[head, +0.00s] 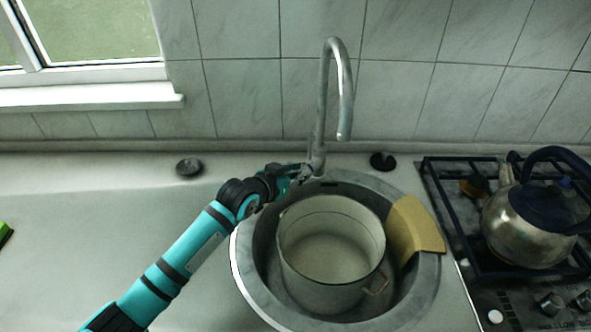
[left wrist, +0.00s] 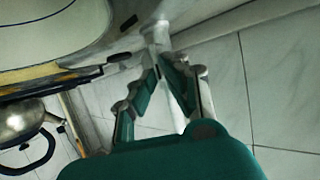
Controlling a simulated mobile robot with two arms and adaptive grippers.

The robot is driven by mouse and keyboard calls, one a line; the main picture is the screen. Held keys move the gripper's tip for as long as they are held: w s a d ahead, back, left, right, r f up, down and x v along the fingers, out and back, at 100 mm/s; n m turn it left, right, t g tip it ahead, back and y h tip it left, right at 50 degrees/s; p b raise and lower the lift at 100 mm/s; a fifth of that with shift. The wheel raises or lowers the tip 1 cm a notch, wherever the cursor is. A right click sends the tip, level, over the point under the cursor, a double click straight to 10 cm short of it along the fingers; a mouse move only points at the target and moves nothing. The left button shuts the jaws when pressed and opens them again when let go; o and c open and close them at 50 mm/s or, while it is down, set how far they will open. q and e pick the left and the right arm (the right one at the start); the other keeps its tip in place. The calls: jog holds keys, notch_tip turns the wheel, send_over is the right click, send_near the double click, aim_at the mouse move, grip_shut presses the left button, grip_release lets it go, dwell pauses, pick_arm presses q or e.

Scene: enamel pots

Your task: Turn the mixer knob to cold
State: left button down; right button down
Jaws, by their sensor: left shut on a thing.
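The metal mixer tap (head: 345,95) rises behind the sink, with a tall curved spout whose end hangs over the sink's back. My left gripper (head: 303,175) reaches in from the left to the base of the tap. In the left wrist view the fingers of my left gripper (left wrist: 158,62) converge on a pale metal part at the tap's base, the mixer knob (left wrist: 157,32). They are shut on it. The fingertips partly hide the knob, and its exact turn angle cannot be told. My right gripper is not in view.
A round metal sink (head: 428,290) holds a large enamel pot (head: 333,285) and a tan board-like piece (head: 414,228). Dark round items (head: 189,167) (head: 382,161) sit on the counter either side of the tap. A kettle (head: 525,225) stands on the stove at right. The left counter is mostly clear.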

pick_arm(q)
jog(key=shift+s+d+f+m+t+y+p, duration=0.1)
jog(key=shift+s+d+m+t+y+p, duration=0.25)
jog(key=shift+m, duration=0.55)
jog(key=shift+w+d+f+m+t+y+p, duration=0.1)
jog(key=shift+m+t+y+p, duration=0.1)
jog(key=shift+m+t+y, duration=0.55)
jog(key=shift+s+d+f+m+t+y+p, duration=0.1)
jog(key=shift+s+d+m+t+y+p, duration=0.15)
jog(key=shift+m, duration=0.8)
jog(key=c, duration=1.4)
grip_release()
jog(key=v, duration=1.2)
jog(key=shift+r, duration=0.1)
